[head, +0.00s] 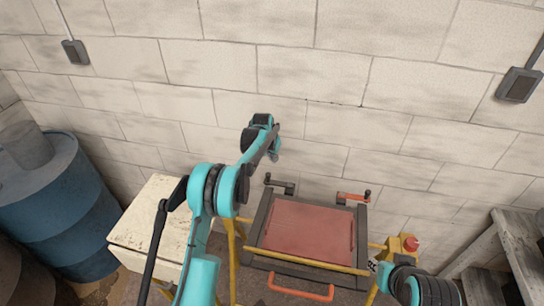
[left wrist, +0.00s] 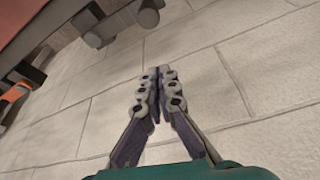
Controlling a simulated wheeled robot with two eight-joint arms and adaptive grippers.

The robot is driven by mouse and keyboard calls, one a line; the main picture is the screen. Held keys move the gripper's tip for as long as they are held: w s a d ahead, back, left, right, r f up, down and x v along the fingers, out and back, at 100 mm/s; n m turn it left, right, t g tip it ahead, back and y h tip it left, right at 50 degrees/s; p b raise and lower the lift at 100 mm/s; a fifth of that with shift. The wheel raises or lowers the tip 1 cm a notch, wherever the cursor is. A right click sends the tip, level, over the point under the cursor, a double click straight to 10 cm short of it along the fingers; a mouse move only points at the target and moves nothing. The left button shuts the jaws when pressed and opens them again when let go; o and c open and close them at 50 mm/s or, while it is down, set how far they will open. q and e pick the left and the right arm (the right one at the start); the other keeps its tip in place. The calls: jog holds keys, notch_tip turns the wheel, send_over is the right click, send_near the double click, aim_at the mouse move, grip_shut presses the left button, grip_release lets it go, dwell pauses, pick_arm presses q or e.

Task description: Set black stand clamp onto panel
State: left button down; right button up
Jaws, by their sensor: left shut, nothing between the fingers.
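The reddish panel (head: 305,228) lies in a dark frame held up by yellow legs. The black clamp (head: 280,186) is at the frame's back left corner. My left gripper (head: 274,156) is above and slightly left of that clamp in the head view, close to the wall and apart from it. In the left wrist view the fingers (left wrist: 160,72) meet at the tips, shut and empty. Dark rounded parts (left wrist: 147,18), probably of the black clamp, show at the top there beside the panel edge (left wrist: 35,20). My right gripper is not in view.
An orange-and-black clamp (head: 352,197) is at the back right corner. An orange handle (head: 300,290) is in front. A red button on a yellow box (head: 409,245) stands right. A white cabinet (head: 150,215), blue barrel (head: 60,200) and wooden steps (head: 518,250) flank the stand.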

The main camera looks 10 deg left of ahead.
pick_arm(q)
jog(key=shift+s+a+f+b, duration=0.15)
jog(key=shift+s+a+f, duration=0.05)
jog(key=shift+s+f, duration=0.6)
jog(key=shift+s+a+f+b, duration=0.15)
jog(key=shift+s+f, duration=0.4)
jog(key=shift+f, duration=0.45)
jog(key=shift+s, duration=0.15)
